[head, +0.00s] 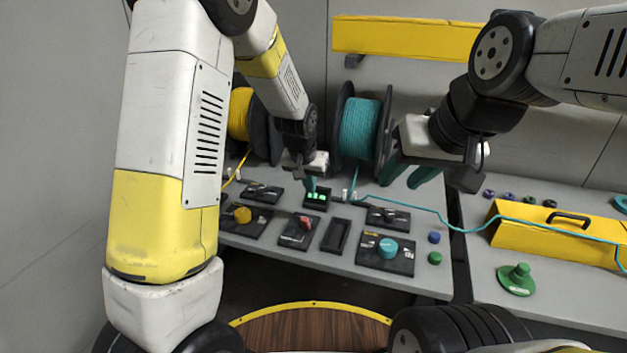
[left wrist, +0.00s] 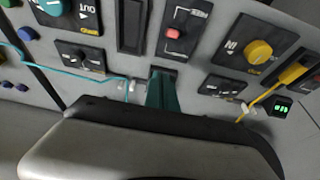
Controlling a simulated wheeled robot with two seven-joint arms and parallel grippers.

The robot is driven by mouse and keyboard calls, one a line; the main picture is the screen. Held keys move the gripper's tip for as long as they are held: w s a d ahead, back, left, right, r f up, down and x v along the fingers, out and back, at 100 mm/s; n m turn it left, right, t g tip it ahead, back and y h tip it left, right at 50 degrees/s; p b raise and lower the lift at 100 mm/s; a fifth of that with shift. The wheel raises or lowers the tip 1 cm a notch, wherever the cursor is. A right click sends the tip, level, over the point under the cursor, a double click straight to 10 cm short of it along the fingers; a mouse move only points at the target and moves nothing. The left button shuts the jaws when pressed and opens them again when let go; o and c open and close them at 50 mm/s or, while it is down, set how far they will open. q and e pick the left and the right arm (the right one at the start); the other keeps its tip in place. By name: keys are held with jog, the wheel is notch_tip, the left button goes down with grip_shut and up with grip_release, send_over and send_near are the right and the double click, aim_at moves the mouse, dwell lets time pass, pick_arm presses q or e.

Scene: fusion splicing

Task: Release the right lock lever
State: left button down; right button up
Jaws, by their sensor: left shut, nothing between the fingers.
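The right lever panel (head: 388,217) is a black plate with a dark lever on the bench, under the teal fibre line. It also shows in the left wrist view (left wrist: 97,112), left of my fingers. A similar left lever panel (head: 262,193) lies near the yellow line.
A teal spool (head: 361,128) and a yellow spool (head: 239,114) stand at the back. A red switch (head: 305,223), yellow knob (head: 242,214) and teal knob (head: 387,248) sit nearer the front. A yellow toolbox (head: 545,236) is on the right bench. The teal line crosses towards it.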

pick_arm(q)
jog(key=s+r, duration=0.1)
jog(key=s+a+r, duration=0.1)
jog(key=r, duration=0.1)
jog(key=shift+s+r, duration=0.1)
jog(key=shift+s, duration=0.3)
jog(key=s+a+r+n+h, duration=0.1)
jog(key=s+a+r, duration=0.3)
jog(key=s+r, duration=0.15)
jog(key=s+a+r+n, duration=0.1)
jog(key=s+a+r, duration=0.25)
jog(key=r, duration=0.35)
jog(key=s+a+r+t, duration=0.1)
jog(key=s+a+r, duration=0.1)
jog(key=s, duration=0.5)
jog(key=s+a+r+n+t, duration=0.1)
jog(key=s+a+r, duration=0.1)
jog(key=s, duration=0.6)
jog(key=shift+s+a+r, duration=0.25)
jog(key=shift+r, duration=0.3)
